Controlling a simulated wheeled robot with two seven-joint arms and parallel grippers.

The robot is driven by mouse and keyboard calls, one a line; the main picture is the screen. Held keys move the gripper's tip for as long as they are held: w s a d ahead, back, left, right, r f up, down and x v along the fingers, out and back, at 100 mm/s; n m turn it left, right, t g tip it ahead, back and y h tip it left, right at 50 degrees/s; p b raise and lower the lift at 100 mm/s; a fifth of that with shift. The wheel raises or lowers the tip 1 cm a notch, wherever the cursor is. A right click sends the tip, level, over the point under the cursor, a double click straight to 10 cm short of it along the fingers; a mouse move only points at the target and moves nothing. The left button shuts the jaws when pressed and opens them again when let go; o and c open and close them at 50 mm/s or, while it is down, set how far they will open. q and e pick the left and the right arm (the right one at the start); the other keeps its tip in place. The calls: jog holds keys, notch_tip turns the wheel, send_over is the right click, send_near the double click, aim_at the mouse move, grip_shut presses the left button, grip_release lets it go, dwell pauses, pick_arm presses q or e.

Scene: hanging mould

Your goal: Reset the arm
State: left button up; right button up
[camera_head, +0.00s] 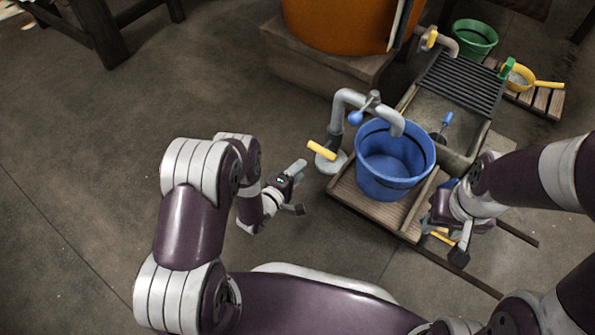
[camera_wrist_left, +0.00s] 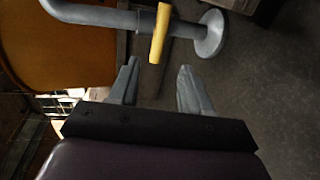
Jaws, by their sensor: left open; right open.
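My left gripper (camera_head: 298,186) is at the middle of the head view, open and empty, left of and apart from the grey tap with the yellow handle (camera_head: 321,150). In the left wrist view its two fingers (camera_wrist_left: 156,88) stand apart with nothing between them, and the yellow handle (camera_wrist_left: 159,34) shows beyond them. My right gripper (camera_head: 452,240) is at the right of the head view, low beside the wooden platform. It is open, though its fingers are partly hidden by its own body and I cannot see clearly between them.
A blue bucket (camera_head: 387,178) stands on a wooden platform (camera_head: 352,197) under the grey spout (camera_head: 357,97). A stone basin (camera_head: 452,128) with a dark rack (camera_head: 461,82) lies behind. A green bucket (camera_head: 474,38) and yellow scoop (camera_head: 520,76) are farther back.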

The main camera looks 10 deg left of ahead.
pick_arm(q)
jog(key=s+f+m+g, duration=0.1)
jog(key=f, duration=0.1)
jog(key=s+a+f+m+g+y, duration=0.1)
jog(key=s+f+m+g, duration=0.1)
jog(key=f, duration=0.1)
jog(key=s+f+m+g+y, duration=0.1)
jog(key=s+f+g, duration=0.1)
jog(key=f, duration=0.1)
jog(key=shift+s+a, duration=0.2)
jog(key=shift+a, duration=0.15)
jog(key=s+a+r+m+g+y+p, duration=0.1)
jog(key=s+r+m+g+p, duration=0.35)
jog(key=r, duration=1.05)
jog(key=s+a+r+m+g+y+p, duration=0.1)
jog(key=s+r+m+g+p, duration=0.15)
jog(key=s+r+p, duration=0.75)
jog(key=s+a+r+m+g+y+b, duration=0.1)
jog(key=s+r+m+g+y, duration=0.2)
jog(key=r, duration=1.6)
notch_tip(320, 180, up, 45)
jog(key=w+t+h+p, duration=0.1)
jog(key=w+p, duration=0.1)
jog(key=p, duration=3.9)
jog(key=shift+d+r+t, duration=0.15)
jog(key=shift+d+t, duration=0.15)
jog(key=shift+d, duration=0.15)
